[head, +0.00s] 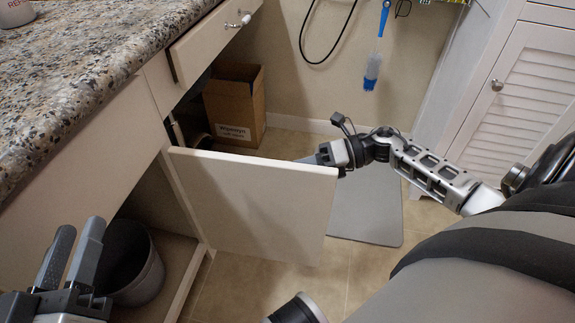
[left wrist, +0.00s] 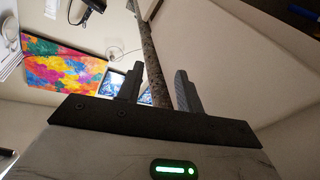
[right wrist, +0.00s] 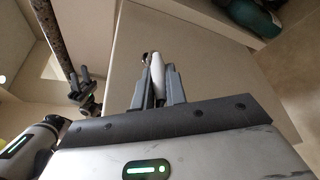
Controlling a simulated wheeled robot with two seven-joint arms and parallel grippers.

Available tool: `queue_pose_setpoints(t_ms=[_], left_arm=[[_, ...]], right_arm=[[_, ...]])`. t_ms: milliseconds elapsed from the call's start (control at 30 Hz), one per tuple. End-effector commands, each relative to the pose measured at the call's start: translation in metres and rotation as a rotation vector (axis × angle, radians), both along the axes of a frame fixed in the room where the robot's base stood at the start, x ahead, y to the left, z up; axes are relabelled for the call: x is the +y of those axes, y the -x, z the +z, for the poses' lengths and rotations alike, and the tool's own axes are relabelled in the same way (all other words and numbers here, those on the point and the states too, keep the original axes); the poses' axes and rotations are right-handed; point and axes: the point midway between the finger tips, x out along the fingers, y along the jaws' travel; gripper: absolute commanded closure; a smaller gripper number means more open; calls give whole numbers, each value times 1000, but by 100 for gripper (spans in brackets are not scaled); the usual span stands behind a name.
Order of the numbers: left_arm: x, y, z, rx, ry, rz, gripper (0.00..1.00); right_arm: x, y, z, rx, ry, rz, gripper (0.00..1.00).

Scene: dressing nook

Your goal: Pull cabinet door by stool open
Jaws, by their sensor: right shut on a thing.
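The cream cabinet door (head: 265,210) stands swung out from the cabinet under the granite counter, with its opening showing to the left. It fills much of the right wrist view (right wrist: 200,60). My right gripper (head: 325,158) is at the door's free edge, and the right wrist view shows its fingers (right wrist: 157,88) shut on the white door handle (right wrist: 157,72). My left gripper (head: 75,250) is low at the left, open and empty, its fingers apart in the left wrist view (left wrist: 158,88). I cannot make out a stool for certain.
A grey bin (head: 137,265) stands inside the open cabinet. A cardboard box (head: 235,105) stands behind the door, below a partly open drawer (head: 210,45). A grey mat (head: 365,210) lies on the tiles. A white louvered cabinet (head: 520,100) stands at the right.

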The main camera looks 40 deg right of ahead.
Motion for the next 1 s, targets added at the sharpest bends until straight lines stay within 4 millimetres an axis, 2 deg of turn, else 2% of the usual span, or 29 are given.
queue_pose_setpoints(t_ms=[33, 67, 100, 133, 433, 567, 633, 700, 767, 1000], left_arm=[[0, 0, 0, 1, -1, 0, 64], [0, 0, 0, 1, -1, 0, 64], [0, 0, 0, 2, -1, 0, 64], [0, 0, 0, 2, -1, 0, 64], [0, 0, 0, 2, 0, -1, 64], [-1, 1, 1, 20, 6, -9, 64], [-2, 3, -1, 49, 12, -18, 64], [-2, 9, -14, 136, 32, -17, 64], [-4, 13, -19, 185, 47, -23, 64], [-3, 14, -24, 212, 5, -19, 64]], right_arm=[[-2, -1, 1, -1, 0, -4, 100], [-2, -1, 1, -1, 1, -3, 81], [-2, -1, 1, -1, 1, -3, 70], [-2, -1, 1, -1, 1, -2, 65], [-1, -1, 1, 0, 2, 1, 65], [-11, 4, 4, 2, 4, 0, 65], [-21, 9, 7, 3, 4, -1, 65], [-34, 16, 10, 4, 5, -2, 65], [-47, 22, 14, 4, 6, -2, 65], [-98, 49, 26, 4, 4, -3, 65]])
